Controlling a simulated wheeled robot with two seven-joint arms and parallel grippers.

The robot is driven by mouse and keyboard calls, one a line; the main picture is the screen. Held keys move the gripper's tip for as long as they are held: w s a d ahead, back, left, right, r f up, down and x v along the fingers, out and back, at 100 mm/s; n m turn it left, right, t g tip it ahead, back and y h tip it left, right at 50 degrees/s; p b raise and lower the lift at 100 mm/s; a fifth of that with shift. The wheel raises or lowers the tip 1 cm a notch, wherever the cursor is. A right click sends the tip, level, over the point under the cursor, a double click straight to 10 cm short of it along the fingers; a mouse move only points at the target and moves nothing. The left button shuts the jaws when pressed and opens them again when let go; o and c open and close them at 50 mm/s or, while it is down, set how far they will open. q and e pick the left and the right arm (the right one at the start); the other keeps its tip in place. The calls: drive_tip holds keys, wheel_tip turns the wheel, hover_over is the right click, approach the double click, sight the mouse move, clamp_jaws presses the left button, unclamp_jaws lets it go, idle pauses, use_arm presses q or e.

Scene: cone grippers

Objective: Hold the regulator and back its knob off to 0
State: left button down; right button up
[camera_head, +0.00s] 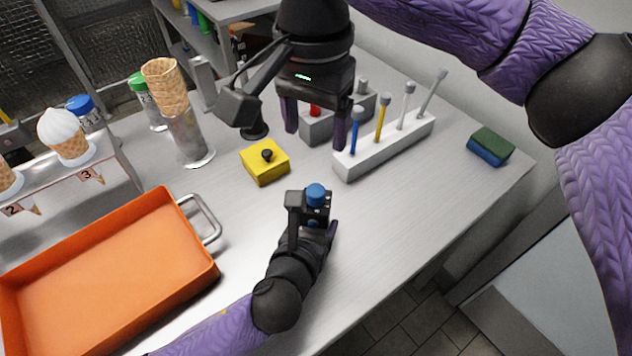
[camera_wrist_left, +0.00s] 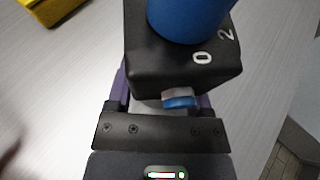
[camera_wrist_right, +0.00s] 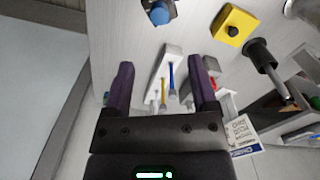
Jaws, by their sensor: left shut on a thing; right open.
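The regulator is a black block (camera_wrist_left: 165,68) with a round blue knob (camera_wrist_left: 185,14) on top. White marks "0" and "2" show on its top face beside the knob in the left wrist view. A small blue and white fitting (camera_wrist_left: 180,99) sticks out of its side. My left gripper (camera_head: 311,220) is shut on the regulator, with the blue knob (camera_head: 316,193) upward in the head view. My right gripper (camera_head: 317,124) is open and empty, above and beyond the regulator, fingers pointing down. The knob (camera_wrist_right: 159,15) shows at the top of the right wrist view. The knob's pointer cannot be made out.
A white rack (camera_head: 385,147) with several upright tools stands beside my right gripper. A yellow block (camera_head: 265,168) with a black knob lies left of it. An orange tray (camera_head: 110,272) fills the left front. A green-and-blue sponge (camera_head: 490,147) lies near the right edge.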

sight(316, 188)
wheel_tip(316, 188, down, 11)
drive_tip(key=shift+f, duration=0.15)
clamp_jaws()
